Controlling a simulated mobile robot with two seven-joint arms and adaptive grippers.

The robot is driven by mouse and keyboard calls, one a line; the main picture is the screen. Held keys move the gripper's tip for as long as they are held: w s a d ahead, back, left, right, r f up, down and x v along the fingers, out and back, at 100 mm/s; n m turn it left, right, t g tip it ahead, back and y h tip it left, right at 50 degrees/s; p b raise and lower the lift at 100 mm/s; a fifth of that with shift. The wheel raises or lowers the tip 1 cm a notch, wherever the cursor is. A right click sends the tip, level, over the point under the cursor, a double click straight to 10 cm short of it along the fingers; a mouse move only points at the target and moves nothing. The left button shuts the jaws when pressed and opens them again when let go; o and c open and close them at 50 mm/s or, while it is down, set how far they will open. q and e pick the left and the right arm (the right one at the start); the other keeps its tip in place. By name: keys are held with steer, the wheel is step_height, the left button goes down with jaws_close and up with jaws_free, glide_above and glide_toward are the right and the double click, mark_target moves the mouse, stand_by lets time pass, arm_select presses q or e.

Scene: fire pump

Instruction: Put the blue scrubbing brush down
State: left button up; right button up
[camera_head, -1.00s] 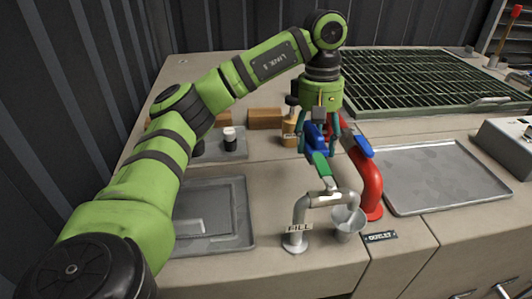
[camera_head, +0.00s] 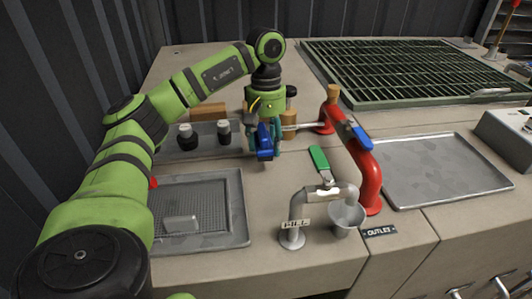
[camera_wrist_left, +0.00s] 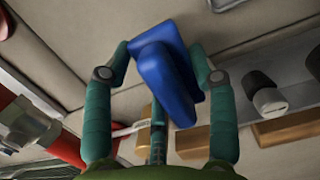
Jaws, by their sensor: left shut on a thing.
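The blue scrubbing brush (camera_head: 264,141) hangs in my left gripper (camera_head: 265,155), above the counter between the left tray and the red pipe. In the left wrist view the brush (camera_wrist_left: 168,72) sits between the two teal fingers of the left gripper (camera_wrist_left: 162,60), which is shut on it. Its blue block and handle show, but bristles cannot be made out. The brush appears clear of the counter, though the gap is hard to judge. My right gripper is not in view.
A grey tray with a mesh (camera_head: 240,215) lies front left. Dark containers with pale tops (camera_head: 224,132) stand behind it. The fill tap (camera_head: 320,192), metal cup (camera_head: 346,216) and red pipe (camera_head: 368,180) stand to the right. Bare counter (camera_head: 275,185) lies between the tray and tap.

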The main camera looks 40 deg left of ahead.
arm_select(q)
steer(key=shift+a+f, duration=0.1)
steer(key=shift+f, duration=2)
steer(key=shift+f, duration=0.15)
steer(key=o, duration=1.3)
